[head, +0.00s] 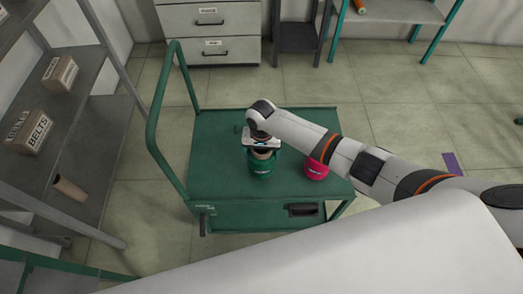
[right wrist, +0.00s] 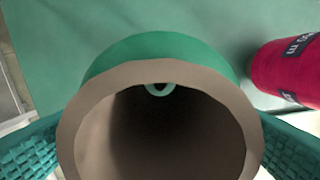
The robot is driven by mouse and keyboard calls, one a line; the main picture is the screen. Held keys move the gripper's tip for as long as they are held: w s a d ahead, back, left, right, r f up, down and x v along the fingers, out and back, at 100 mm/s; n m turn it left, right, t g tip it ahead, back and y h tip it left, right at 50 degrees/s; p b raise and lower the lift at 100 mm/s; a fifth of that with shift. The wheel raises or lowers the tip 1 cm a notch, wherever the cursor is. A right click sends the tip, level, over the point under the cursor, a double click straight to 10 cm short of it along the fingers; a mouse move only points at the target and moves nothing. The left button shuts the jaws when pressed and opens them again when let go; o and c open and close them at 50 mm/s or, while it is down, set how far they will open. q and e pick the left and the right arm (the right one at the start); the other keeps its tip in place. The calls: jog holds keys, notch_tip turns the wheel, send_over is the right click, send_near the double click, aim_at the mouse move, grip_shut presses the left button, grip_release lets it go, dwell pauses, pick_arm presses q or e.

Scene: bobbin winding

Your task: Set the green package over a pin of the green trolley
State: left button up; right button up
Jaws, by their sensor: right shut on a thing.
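The green package (head: 262,166) is a short green roll with a hollow brown cardboard core. It is over the deck of the green trolley (head: 215,165). My right gripper (head: 262,147) is shut on it from above. In the right wrist view, the green package (right wrist: 160,50) sits between the two textured teal fingers, and I look down into its core. A small pale teal ring (right wrist: 160,90) shows inside the core; it may be a pin top. I cannot tell whether the package touches the deck. My left gripper is not in view.
A pink package (head: 317,169) stands on the deck just right of the green one; it also shows in the right wrist view (right wrist: 290,70). The trolley's tall handle (head: 154,125) rises on the left. Shelves with belt boxes (head: 30,132) stand further left. Deck left of the package is clear.

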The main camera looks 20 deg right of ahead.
jog(key=shift+f+b, duration=0.35)
jog(key=shift+f, duration=0.45)
jog(key=o, duration=1.4)
jog(key=shift+c, duration=0.2)
jog(key=shift+r, duration=0.1)
notch_tip(320, 180, up, 12)
